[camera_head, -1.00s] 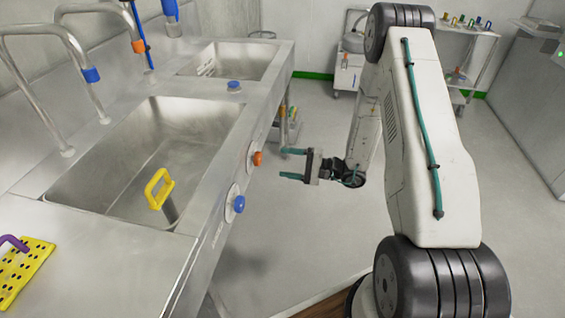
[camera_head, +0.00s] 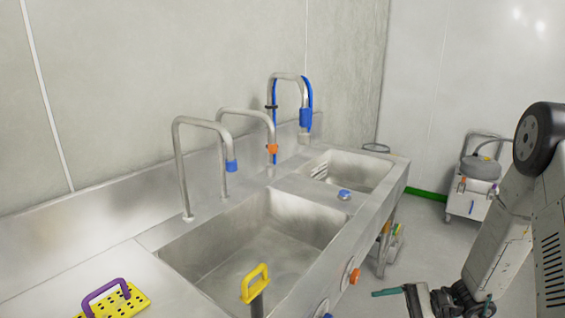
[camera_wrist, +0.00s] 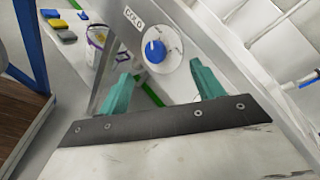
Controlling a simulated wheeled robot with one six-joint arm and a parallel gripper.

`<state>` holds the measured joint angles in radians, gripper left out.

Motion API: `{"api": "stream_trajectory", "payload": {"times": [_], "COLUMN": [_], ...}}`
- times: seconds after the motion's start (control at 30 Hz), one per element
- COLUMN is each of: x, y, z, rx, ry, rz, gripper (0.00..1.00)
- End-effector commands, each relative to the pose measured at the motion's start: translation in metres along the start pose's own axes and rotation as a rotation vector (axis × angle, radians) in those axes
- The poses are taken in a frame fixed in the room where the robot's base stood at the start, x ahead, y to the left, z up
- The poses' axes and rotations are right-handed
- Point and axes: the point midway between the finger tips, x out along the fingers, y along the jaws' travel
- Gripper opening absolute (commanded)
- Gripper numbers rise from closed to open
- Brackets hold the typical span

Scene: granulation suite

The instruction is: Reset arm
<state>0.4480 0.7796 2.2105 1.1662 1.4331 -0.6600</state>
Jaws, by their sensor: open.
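My gripper (camera_head: 392,302) is at the lower right of the head view, in the free space to the right of the sink counter, with one teal finger clearly visible and the rest cut off by the frame edge. In the wrist view both teal fingers of my gripper (camera_wrist: 160,88) stand wide apart with nothing between them. Beyond them is a blue knob (camera_wrist: 155,50) on a round plate, beside the label "COLD". My gripper looks apart from it.
A steel counter holds a large sink (camera_head: 210,258) with a yellow-handled tool (camera_head: 255,284), and a smaller sink (camera_head: 350,160). A yellow perforated tray (camera_head: 133,300) with a purple handle lies at front left. A wheeled cart (camera_head: 474,190) stands at the back right.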

Motion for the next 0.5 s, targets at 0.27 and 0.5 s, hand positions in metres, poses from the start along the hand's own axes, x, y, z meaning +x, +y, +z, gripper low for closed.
{"api": "stream_trajectory", "payload": {"times": [0.27,0.5], "x": [-0.007,-0.026], "y": [-0.009,-0.007], "z": [0.101,0.17], "rx": [-0.024,-0.106], "ry": [-0.044,0.041], "rz": [0.427,0.767], "gripper": [0.67,0.67]}}
